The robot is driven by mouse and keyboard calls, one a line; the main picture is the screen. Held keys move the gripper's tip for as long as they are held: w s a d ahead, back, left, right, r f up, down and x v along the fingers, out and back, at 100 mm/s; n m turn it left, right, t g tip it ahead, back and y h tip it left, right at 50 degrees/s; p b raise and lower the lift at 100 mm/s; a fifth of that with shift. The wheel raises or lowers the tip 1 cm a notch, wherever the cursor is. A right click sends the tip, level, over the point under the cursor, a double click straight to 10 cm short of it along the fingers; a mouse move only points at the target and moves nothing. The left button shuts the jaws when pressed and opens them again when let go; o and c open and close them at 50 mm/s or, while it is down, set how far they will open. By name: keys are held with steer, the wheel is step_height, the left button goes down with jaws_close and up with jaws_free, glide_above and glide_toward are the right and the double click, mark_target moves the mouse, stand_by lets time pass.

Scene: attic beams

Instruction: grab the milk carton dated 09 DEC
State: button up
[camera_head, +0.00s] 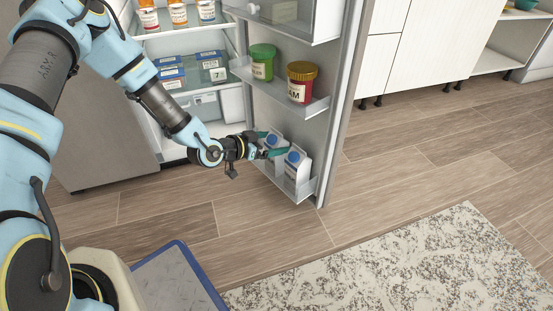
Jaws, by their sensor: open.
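Two white-grey milk cartons with blue caps stand in the lowest shelf of the open fridge door. The left carton (271,139) is partly hidden by my gripper, and the right carton (296,172) shows more of its front. The dates on both are too small to read, so I cannot tell which is the 09 DEC one. My gripper (271,144) is open, its green fingertips at the top of the left carton and beside the right one. I cannot tell whether it touches either carton.
The door shelf above holds a green-lidded jar (262,62) and a dark red jar (301,82). A rug (410,265) lies on the open wood floor.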

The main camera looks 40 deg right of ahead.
steer(key=shift+d+f, duration=0.25)
steer(key=shift+d, duration=0.4)
jaws_close()
steer(key=shift+r, duration=0.1)
stand_by(0.3)
